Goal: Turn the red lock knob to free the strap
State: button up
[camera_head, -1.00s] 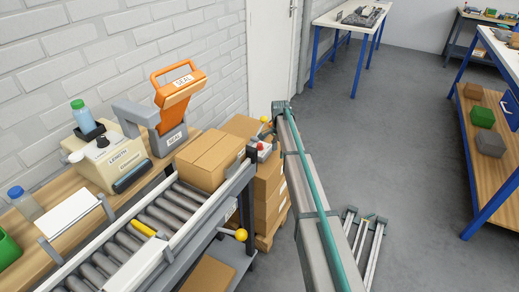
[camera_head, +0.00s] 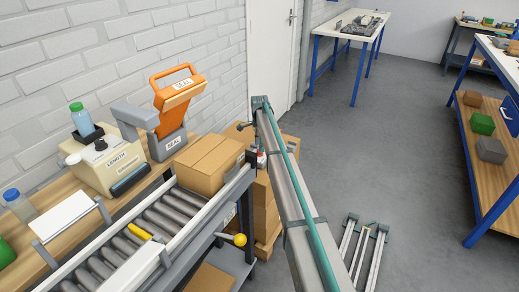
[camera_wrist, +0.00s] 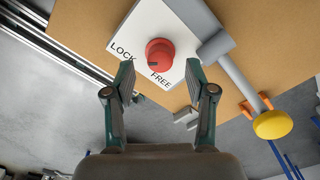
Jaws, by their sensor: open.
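In the wrist view the red lock knob (camera_wrist: 159,51) sits on a white plate (camera_wrist: 140,28) lettered LOCK and FREE. A dark mark shows on the knob's lower left edge; I cannot tell which word it points to. My gripper (camera_wrist: 160,76) is open and empty, its fingertips apart on the near side of the knob, left and right of it in the picture. I see no contact. I cannot make out the strap.
A grey lever with a yellow ball (camera_wrist: 272,124) lies right of the knob, by an orange clip (camera_wrist: 247,109). In the head view a cardboard box (camera_head: 208,166) sits at the roller conveyor's end. Floor right of my arm is mostly clear.

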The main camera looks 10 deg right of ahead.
jog(key=shift+f, duration=1.15)
grip_shut()
